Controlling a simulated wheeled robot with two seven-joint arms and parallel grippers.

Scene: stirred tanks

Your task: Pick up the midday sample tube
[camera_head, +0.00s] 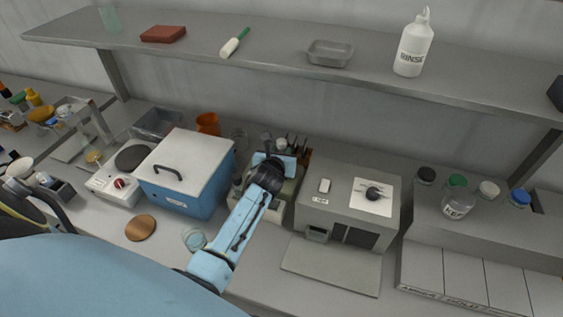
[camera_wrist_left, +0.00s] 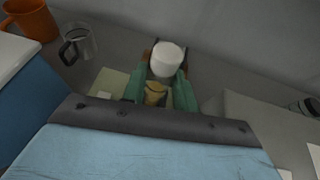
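My left gripper (camera_head: 274,160) is over the small rack area between the blue box and the grey machine. In the left wrist view its two teal fingers (camera_wrist_left: 160,84) stand apart. A white round cap (camera_wrist_left: 167,59) shows just beyond and between the fingertips, with a small yellowish piece (camera_wrist_left: 155,94) nearer the palm. I cannot tell whether the fingers touch either one. The white cap also shows in the head view (camera_head: 281,144). No label can be read, so I cannot tell which item is the midday sample tube.
The blue box with white lid (camera_head: 188,170) stands left of my gripper, the grey machine (camera_head: 345,205) right. A shelf (camera_head: 280,52) overhangs the bench. A glass dish (camera_head: 194,238) is near my forearm.

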